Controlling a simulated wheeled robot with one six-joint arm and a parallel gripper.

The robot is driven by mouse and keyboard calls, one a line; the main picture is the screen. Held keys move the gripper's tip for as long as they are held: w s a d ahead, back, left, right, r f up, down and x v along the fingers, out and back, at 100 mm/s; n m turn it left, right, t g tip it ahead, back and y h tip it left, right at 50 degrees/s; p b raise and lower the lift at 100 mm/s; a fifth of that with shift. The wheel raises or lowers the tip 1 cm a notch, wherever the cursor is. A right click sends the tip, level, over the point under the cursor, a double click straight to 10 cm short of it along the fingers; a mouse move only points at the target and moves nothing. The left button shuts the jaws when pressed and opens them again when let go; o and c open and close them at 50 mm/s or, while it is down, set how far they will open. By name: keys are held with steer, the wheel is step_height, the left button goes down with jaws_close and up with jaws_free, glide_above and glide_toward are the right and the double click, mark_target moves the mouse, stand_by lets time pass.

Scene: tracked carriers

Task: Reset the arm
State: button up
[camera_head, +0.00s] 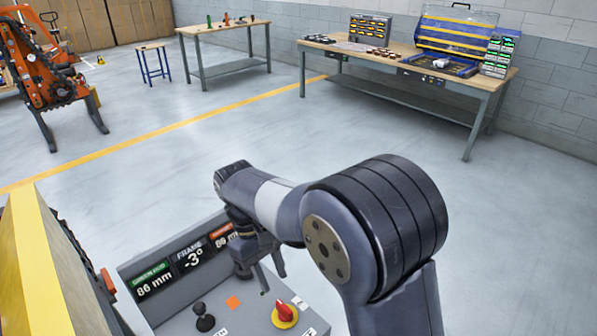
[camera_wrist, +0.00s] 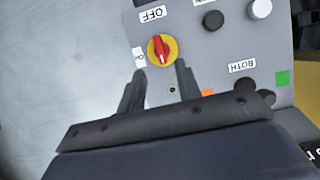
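My arm reaches out over a grey control panel (camera_head: 233,318), and my gripper (camera_head: 263,280) points down above it. In the wrist view my gripper (camera_wrist: 160,76) has its two dark fingers apart, with nothing between them. A red rotary knob on a yellow disc (camera_head: 285,313) lies just beyond the fingertips; the knob also shows in the wrist view (camera_wrist: 161,48), near an OFF label (camera_wrist: 152,14). I cannot tell from the views whether a finger touches the knob.
The panel also has a black ball-topped stick (camera_head: 203,318) and displays reading 86 mm and -3° (camera_head: 190,260). A yellow-edged machine (camera_head: 45,270) stands at left, an orange tracked machine (camera_head: 45,75) behind. Workbenches (camera_head: 410,70) line the back wall. The floor between is clear.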

mark_target(284, 307)
steer(key=x, duration=0.9)
steer(key=shift+s+d+f+p, duration=0.1)
steer(key=shift+s+f+p, duration=0.1)
steer(key=shift+p, duration=0.2)
steer(key=shift+w+r, duration=0.1)
steer(key=shift+r, duration=0.05)
steer(key=v, duration=1)
steer(key=x, duration=1)
steer(key=m+g+y, duration=0.1)
steer(key=m, duration=0.3)
steer(key=m+y, duration=0.1)
steer(key=m, duration=0.3)
steer(key=shift+m+g+y, duration=0.3)
steer(key=shift+g+y, duration=0.1)
